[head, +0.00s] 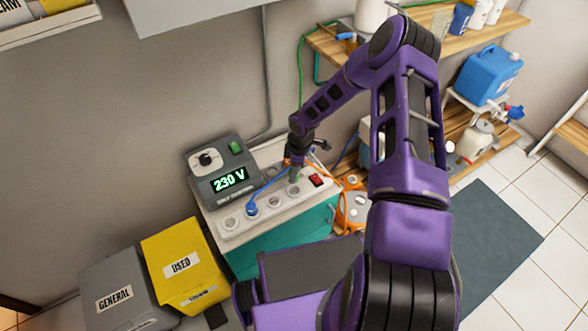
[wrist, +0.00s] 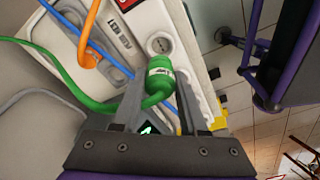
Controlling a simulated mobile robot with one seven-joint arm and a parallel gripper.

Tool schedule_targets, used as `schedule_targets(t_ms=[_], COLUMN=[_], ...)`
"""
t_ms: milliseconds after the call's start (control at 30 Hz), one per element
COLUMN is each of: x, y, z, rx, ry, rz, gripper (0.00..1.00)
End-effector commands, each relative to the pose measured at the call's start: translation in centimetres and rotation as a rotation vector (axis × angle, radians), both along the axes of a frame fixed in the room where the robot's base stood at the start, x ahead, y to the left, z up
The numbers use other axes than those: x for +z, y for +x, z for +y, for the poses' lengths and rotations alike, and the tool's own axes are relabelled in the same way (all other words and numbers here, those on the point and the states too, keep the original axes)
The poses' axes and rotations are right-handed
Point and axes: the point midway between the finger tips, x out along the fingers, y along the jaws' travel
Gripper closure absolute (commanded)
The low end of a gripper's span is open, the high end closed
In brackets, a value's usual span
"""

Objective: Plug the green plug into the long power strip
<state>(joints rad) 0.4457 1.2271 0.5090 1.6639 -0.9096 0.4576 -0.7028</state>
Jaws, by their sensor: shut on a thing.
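The green plug (wrist: 160,78) with a white label band shows between my fingers in the wrist view. My gripper (wrist: 160,98) is shut on it, and its green cable (wrist: 75,88) loops off to the left. A round socket (wrist: 160,44) of the white long power strip shows just past the plug's front end. I cannot tell whether the plug touches the strip. In the head view my gripper (head: 297,166) is over the right part of the long power strip (head: 263,214), near the red switch (head: 316,180). The plug is hardly visible there.
A blue plug (head: 252,210) sits in the strip's left half. Orange (wrist: 88,30) and blue (wrist: 72,38) cables cross beside the strip. A grey 230 V box (head: 222,172) stands behind it. Yellow (head: 180,264) and grey (head: 122,291) bins stand at the lower left.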

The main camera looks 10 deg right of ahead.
Motion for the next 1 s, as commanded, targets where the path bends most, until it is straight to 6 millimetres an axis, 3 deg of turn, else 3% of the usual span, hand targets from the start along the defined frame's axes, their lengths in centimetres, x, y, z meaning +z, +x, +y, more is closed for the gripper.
schedule_targets(t_ms=[533,1000], x=[-5.2,-5.6], y=[0.0,0.0], z=[0.0,0.0], rx=[-0.002,-0.003], ry=[0.001,0.000], rz=[0.001,0.000], gripper=[1.00,1.00])
